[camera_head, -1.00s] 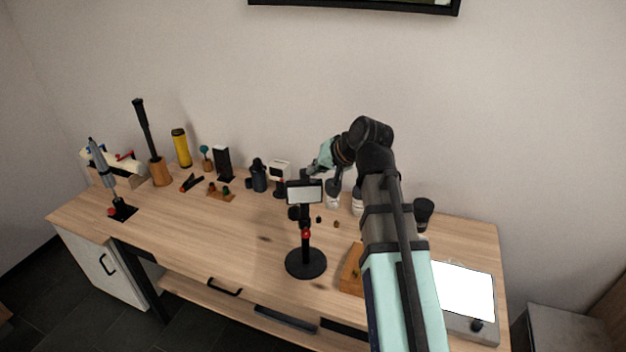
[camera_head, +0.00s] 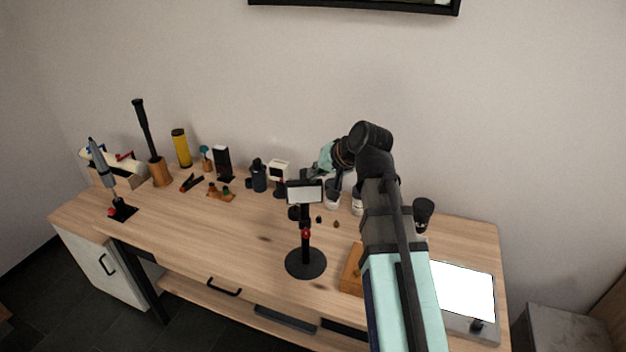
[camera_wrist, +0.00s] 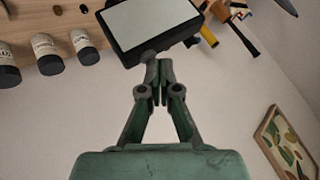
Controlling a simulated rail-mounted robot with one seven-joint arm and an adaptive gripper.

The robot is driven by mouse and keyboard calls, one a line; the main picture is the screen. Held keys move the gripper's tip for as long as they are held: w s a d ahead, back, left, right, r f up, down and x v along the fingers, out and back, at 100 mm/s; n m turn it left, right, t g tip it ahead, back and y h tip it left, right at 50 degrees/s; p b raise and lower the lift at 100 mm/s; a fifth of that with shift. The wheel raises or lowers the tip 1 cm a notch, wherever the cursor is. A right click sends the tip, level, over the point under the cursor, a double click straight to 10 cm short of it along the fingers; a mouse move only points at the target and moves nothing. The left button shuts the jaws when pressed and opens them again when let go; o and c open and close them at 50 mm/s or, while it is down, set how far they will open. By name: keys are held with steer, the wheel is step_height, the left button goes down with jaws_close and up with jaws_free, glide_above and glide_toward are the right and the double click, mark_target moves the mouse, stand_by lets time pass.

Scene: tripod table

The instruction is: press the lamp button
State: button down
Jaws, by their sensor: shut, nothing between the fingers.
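The lamp is a black stand with a round base (camera_head: 306,264), a post with a red knob (camera_head: 306,234), and a white rectangular panel (camera_head: 304,194) on top. It stands on the wooden table. In the wrist view the black-framed panel (camera_wrist: 150,24) fills the top middle. My gripper (camera_wrist: 158,72) is shut and empty, its fingertips just below the panel's frame in that picture. I cannot tell whether they touch it. In the head view the teal gripper (camera_head: 325,160) is behind and above the panel, its tips unclear. I cannot make out the button.
White jars with black lids (camera_wrist: 84,46) stand beyond the lamp, close to my gripper. A wooden block (camera_head: 351,270) and a bright white panel (camera_head: 463,293) lie to the right. Several tools line the table's back left. The table (camera_head: 230,235) left of the lamp is clear.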

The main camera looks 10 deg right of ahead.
mark_target(315, 181)
steer(key=shift+r+p, duration=0.55)
stand_by(0.4)
steer(key=shift+r+p, duration=2.3)
steer(key=shift+r, duration=0.7)
